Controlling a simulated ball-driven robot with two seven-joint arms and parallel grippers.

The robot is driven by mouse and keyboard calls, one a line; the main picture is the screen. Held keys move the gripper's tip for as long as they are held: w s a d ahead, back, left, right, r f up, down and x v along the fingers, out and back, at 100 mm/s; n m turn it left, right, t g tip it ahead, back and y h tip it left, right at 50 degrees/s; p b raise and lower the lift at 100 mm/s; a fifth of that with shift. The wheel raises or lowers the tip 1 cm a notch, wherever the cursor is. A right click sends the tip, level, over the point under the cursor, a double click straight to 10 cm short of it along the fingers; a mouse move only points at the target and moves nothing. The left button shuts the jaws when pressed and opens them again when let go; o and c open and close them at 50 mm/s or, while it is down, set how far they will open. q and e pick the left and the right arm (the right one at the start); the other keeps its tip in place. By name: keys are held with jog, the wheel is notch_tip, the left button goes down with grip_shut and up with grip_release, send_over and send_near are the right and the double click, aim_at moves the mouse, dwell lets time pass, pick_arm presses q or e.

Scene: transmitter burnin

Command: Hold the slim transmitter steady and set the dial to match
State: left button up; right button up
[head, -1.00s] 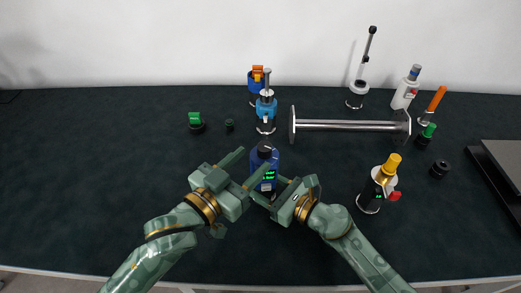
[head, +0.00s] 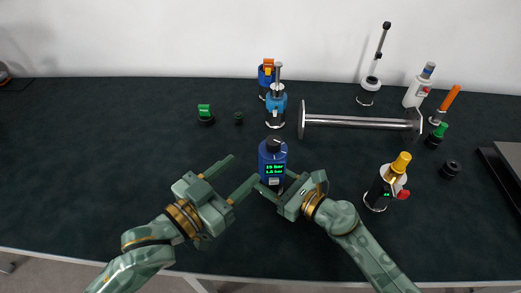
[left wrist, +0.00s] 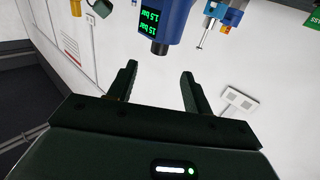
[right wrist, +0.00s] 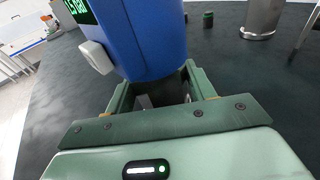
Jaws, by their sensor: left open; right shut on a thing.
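The blue transmitter (head: 272,162) stands upright at mid-table, with a black cap (head: 273,142) on top and two lines of green text on its display. My right gripper (head: 276,190) is shut on its lower body. In the right wrist view, the blue body (right wrist: 153,35) rises between the fingers, with a white side piece beside the display. My left gripper (head: 243,169) is open and empty, left of the transmitter and apart from it. In the left wrist view the transmitter (left wrist: 177,18) shows inverted beyond the open fingers (left wrist: 158,82).
Behind are a light-blue device (head: 276,108), a horizontal metal bar (head: 355,121) and a white device (head: 416,93). Small green (head: 204,110) and black caps lie about.

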aim_at(269, 147)
pick_arm(q)
jog(key=x, duration=1.1)
jog(key=shift+w+d, duration=0.15)
jog(key=shift+d, duration=0.1)
jog(key=c, duration=1)
